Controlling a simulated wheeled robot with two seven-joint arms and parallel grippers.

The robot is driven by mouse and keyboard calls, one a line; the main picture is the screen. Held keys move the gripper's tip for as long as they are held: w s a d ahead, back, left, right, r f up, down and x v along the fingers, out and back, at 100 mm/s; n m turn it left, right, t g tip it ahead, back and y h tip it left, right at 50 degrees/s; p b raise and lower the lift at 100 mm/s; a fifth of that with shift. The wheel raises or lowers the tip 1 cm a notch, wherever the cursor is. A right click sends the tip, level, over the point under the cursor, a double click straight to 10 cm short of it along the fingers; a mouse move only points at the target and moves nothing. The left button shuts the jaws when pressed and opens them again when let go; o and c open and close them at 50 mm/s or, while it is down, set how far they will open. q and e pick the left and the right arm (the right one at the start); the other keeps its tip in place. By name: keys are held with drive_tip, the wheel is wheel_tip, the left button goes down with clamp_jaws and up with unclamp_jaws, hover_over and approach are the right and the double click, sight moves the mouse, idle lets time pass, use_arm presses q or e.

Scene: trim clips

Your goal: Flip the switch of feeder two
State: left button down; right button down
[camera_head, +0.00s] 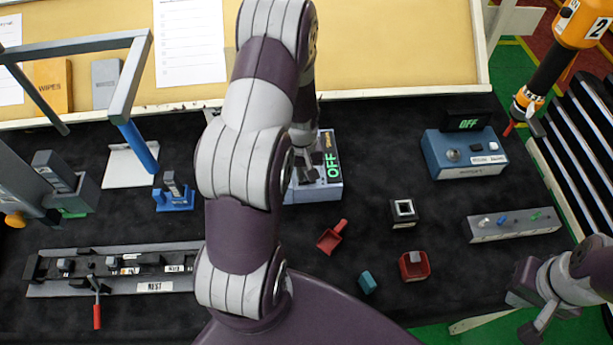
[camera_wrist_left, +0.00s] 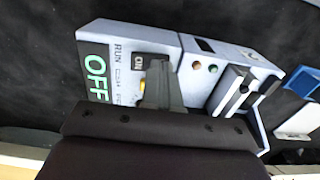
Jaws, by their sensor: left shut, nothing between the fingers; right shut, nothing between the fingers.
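A pale blue-grey feeder box (camera_head: 318,192) stands at the back middle of the black mat, with a display reading OFF in green (camera_head: 333,164). In the left wrist view the box (camera_wrist_left: 198,52) shows the OFF display (camera_wrist_left: 95,66), RUN lettering and a dark ON-marked switch (camera_wrist_left: 138,62). My left gripper (camera_head: 306,172) is shut and empty, right over the box. In the left wrist view its fingertips (camera_wrist_left: 158,75) are beside the switch; contact cannot be told. No feeder number is legible. My right gripper (camera_head: 535,325) is shut and empty at the lower right.
A blue box (camera_head: 465,160) with another OFF display stands at right. A grey switch strip (camera_head: 513,225), red scoop (camera_head: 332,237), red cup (camera_head: 413,265) and black socket block (camera_head: 404,212) lie nearby. An orange tool marked 2 (camera_head: 580,22) hangs upper right. My left arm hides the middle.

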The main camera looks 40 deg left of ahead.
use_arm(q)
wheel_tip(320, 180, up, 6)
drive_tip(key=p, duration=0.5)
drive_tip(key=shift+r, duration=0.2)
drive_tip(key=s+d+r+m+b, duration=0.1)
drive_tip(key=s+d+m+b, duration=0.3)
drive_tip(key=d+b, duration=0.1)
drive_tip(key=s+d+r+m+t+b, duration=0.1)
drive_tip(key=s+d+r+m+b, duration=0.1)
drive_tip(key=s+d+m+b, duration=0.2)
drive_tip(key=d+b, duration=0.2)
drive_tip(key=d, duration=0.2)
drive_tip(key=shift+d+r, duration=0.2)
drive_tip(key=shift+r, duration=0.1)
drive_tip(key=shift+w+a, duration=0.1)
